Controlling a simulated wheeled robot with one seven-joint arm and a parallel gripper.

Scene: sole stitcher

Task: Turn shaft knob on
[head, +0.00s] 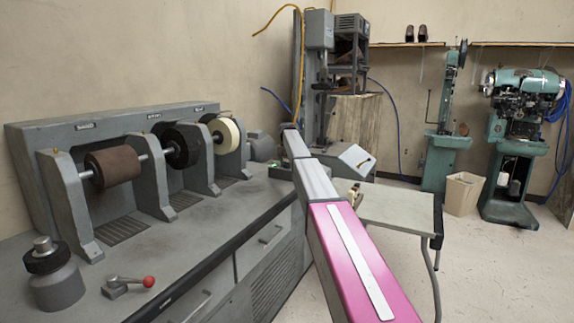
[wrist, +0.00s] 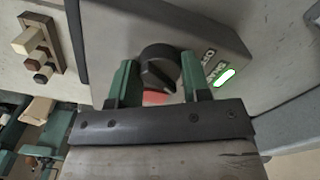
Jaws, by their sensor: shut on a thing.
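The black round shaft knob (wrist: 158,56) sits on a grey control box (wrist: 222,38) in the wrist view. My gripper (wrist: 157,68) has its two green fingers on either side of the knob and is shut on it. A red glow shows between the fingers, just below the knob. A lit green lamp (wrist: 224,77) is on the box right of the knob, near printed lettering that I cannot fully read.
A grey bench with a brown roller (head: 112,166) and a black and a white wheel is at left. A red-tipped lever (head: 149,282) is on its front. A small table (head: 395,208) stands right of my arm. Green machines (head: 522,130) are farther right, with open floor before them.

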